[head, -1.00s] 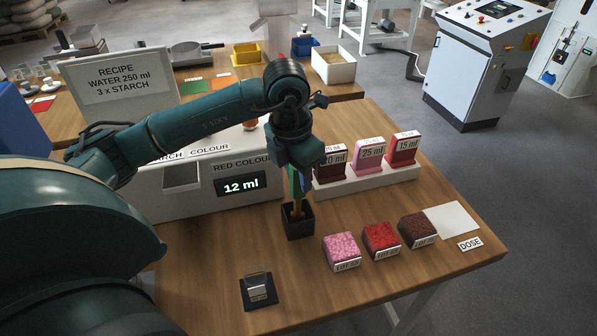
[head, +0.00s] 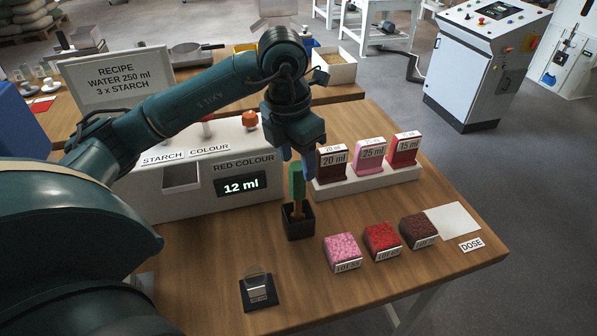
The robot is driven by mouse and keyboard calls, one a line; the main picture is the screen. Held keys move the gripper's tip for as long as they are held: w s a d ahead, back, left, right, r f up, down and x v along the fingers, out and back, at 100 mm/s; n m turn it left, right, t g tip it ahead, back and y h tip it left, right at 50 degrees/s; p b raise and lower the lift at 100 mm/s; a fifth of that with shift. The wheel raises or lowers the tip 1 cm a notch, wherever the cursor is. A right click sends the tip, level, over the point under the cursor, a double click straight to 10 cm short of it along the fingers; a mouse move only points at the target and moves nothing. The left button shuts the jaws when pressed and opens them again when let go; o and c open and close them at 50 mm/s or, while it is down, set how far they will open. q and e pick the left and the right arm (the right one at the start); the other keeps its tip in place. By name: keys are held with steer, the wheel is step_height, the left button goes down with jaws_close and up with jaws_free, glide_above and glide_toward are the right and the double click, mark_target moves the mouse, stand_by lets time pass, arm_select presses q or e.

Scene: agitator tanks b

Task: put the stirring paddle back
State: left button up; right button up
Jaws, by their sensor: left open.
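The stirring paddle (head: 297,182) has a green handle and a wooden-coloured lower part. It stands nearly upright in a small black square holder (head: 298,224) on the wooden table, and its lower end is hidden inside. My left gripper (head: 297,163) is open, pointing down just above and around the top of the green handle. My right gripper is not in view.
Behind stands a white dispenser (head: 180,202) reading 12 ml. A white rack (head: 368,182) with three labelled scoops is close on the right. Pink, red and brown sample blocks (head: 381,241) sit in front right. A small metal piece on a black base (head: 258,290) is at the front.

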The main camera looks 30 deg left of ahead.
arm_select(q)
steer(key=r, duration=0.5)
steer(key=s+r, duration=0.1)
steer(key=r, duration=0.1)
steer(key=shift+a+r, duration=0.15)
steer(key=shift+r, duration=0.2)
